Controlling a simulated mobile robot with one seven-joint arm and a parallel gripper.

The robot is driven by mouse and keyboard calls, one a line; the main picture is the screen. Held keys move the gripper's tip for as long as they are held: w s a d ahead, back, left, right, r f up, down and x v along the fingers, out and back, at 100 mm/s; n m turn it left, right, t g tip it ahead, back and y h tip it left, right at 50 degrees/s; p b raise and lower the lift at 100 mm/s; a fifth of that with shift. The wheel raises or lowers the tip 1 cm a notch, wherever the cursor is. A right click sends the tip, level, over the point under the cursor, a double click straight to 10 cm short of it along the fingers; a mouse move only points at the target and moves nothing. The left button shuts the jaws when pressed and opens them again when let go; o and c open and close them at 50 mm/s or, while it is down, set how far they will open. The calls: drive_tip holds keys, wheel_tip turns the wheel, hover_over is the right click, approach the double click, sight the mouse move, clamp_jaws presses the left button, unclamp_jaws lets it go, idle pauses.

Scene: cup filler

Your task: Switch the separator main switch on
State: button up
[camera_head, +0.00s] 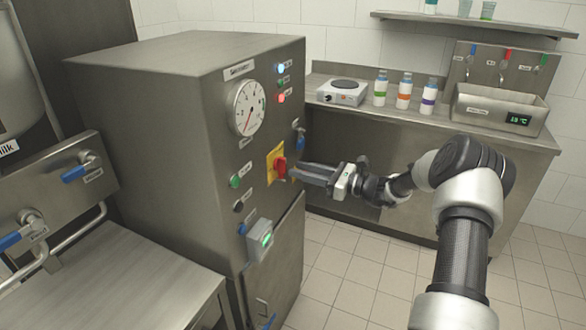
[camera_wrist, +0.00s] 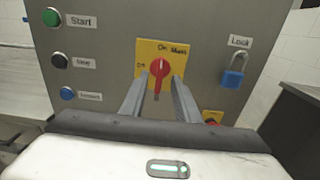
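The separator main switch is a red rotary knob (camera_head: 280,167) on a yellow plate on the front of the steel separator cabinet. In the wrist view the red knob (camera_wrist: 160,68) stands roughly upright, with "Off" at the plate's left and "On" at its top. I cannot tell its set position for certain. My gripper (camera_head: 297,172) points at the switch. In the wrist view my gripper's two fingers (camera_wrist: 161,78) are apart, one on each side of the knob, with small visible gaps. I cannot tell whether the tips reach around it.
Green (camera_wrist: 52,17), black (camera_wrist: 59,61) and blue (camera_wrist: 67,93) buttons sit left of the switch. A blue padlock (camera_wrist: 233,75) hangs at its right. A small grey box (camera_head: 259,240) juts out below. A counter (camera_head: 430,125) with bottles and a hot plate (camera_head: 341,92) stands behind my arm.

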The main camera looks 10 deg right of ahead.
drive_tip(key=v, duration=1.3)
drive_tip(key=shift+s+d, duration=0.25)
drive_tip(key=shift+d, duration=0.05)
